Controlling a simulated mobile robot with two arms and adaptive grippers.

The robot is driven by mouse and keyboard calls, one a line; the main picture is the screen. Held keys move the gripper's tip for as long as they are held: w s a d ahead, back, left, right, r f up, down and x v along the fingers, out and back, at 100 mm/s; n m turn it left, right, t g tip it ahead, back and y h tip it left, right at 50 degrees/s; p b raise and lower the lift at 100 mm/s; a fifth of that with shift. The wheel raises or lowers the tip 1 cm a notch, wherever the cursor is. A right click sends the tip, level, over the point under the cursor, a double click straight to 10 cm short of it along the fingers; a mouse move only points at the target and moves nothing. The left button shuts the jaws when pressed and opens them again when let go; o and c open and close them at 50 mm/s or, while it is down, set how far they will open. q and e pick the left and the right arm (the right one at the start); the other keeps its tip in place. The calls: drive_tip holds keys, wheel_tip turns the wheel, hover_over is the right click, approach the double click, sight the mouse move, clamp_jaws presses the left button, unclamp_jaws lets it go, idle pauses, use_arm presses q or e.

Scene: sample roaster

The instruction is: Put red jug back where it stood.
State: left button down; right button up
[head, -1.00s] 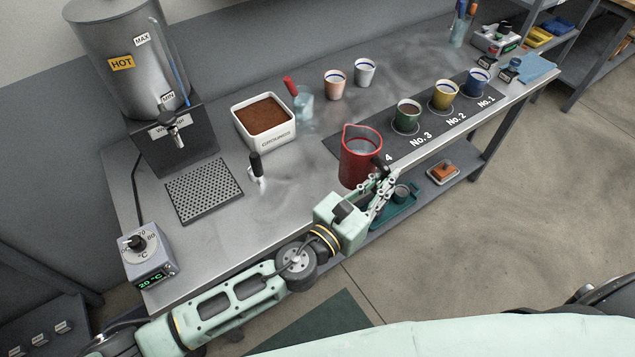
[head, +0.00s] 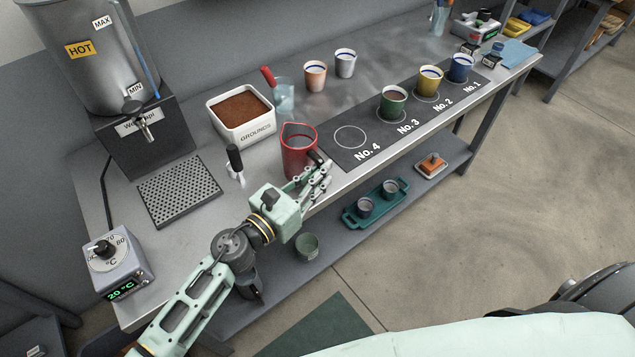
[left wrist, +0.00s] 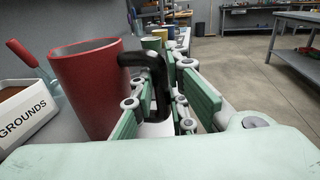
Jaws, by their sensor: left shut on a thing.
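The red jug (head: 297,150) is upright at the front part of the steel counter, left of the printed circle No. 4 (head: 349,137). Its black handle (head: 316,160) points toward the counter's front edge. My left gripper (head: 318,174) is shut on that handle. In the left wrist view the red jug (left wrist: 88,85) stands left of the fingers and its black handle (left wrist: 150,80) is between them. I cannot tell whether the jug's base touches the counter. My right gripper is not in view.
The white GROUNDS box (head: 241,118) is behind and left of the jug. A black-handled tool (head: 235,163) stands to the left. The drip tray (head: 180,190) is further left. Green (head: 393,102), yellow (head: 429,81) and blue (head: 460,69) cups stand along the mat.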

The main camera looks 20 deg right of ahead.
use_arm(q)
drive_tip(key=shift+f, duration=0.75)
drive_tip(key=shift+f+b, duration=0.15)
drive_tip(key=shift+b, duration=0.15)
drive_tip(key=c, duration=2.2)
unclamp_jaws()
drive_tip(key=shift+f, duration=0.1)
drive_tip(key=o, duration=0.5)
drive_tip(key=shift+c, duration=0.2)
